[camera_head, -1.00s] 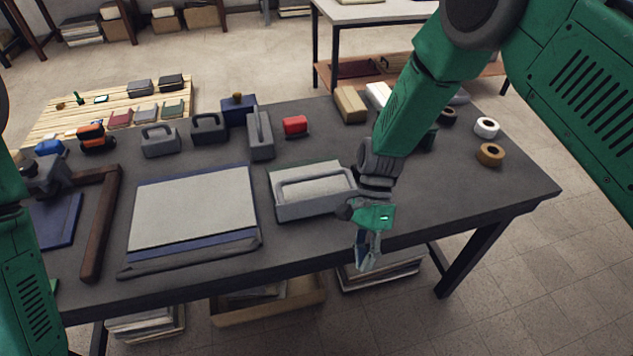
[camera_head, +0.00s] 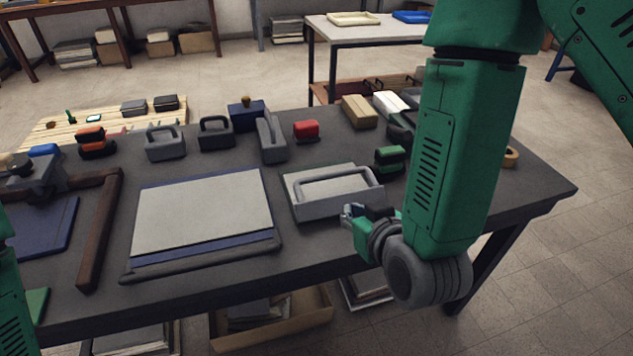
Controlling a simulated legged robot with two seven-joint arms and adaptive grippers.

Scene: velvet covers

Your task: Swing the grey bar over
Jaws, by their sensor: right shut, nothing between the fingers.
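A pale grey box (camera_head: 345,205) stands on the dark table, right of the middle. A light grey looped bar (camera_head: 335,178) shows along its top. A second, darker grey bar (camera_head: 205,260) lies along the front edge of a flat board (camera_head: 205,215) to the left; I cannot tell which bar the task means. My right gripper (camera_head: 349,215) is shut and empty at the front right of the box, close to its front wall. I cannot tell whether it touches the box. My left arm shows at the left edge, but its gripper is out of view.
Behind the box stand a red block (camera_head: 306,131), a tall grey handled block (camera_head: 271,137) and a green-and-black block (camera_head: 390,159). A brown wooden frame (camera_head: 100,230) lies at left. My right forearm hides the table's right part. The front strip between board and box is clear.

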